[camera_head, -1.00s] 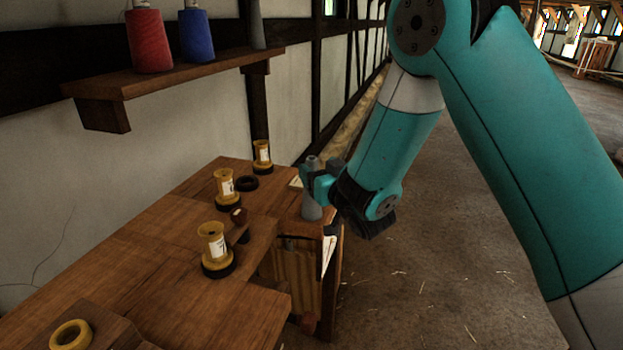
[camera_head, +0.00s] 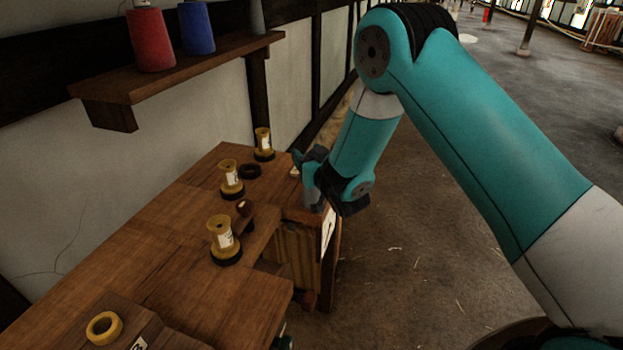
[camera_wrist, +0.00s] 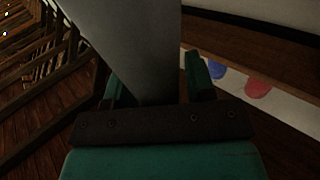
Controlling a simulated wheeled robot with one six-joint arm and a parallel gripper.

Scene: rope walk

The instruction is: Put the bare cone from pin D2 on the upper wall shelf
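The bare grey cone (camera_wrist: 140,45) fills the middle of the wrist view, between the two fingers of my gripper (camera_wrist: 158,85), which looks shut on it. In the head view my gripper (camera_head: 310,180) is over the far right end of the bench, and the cone is mostly hidden by it. The wall shelf (camera_head: 200,66) is at the upper left, well above the bench. A red cone (camera_head: 152,42), a blue cone (camera_head: 196,30) and a grey cone (camera_head: 256,16) stand on it. Pin D2 cannot be identified.
The wooden bench (camera_head: 150,240) runs along the wall. Open floor (camera_head: 420,240) lies to the right.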

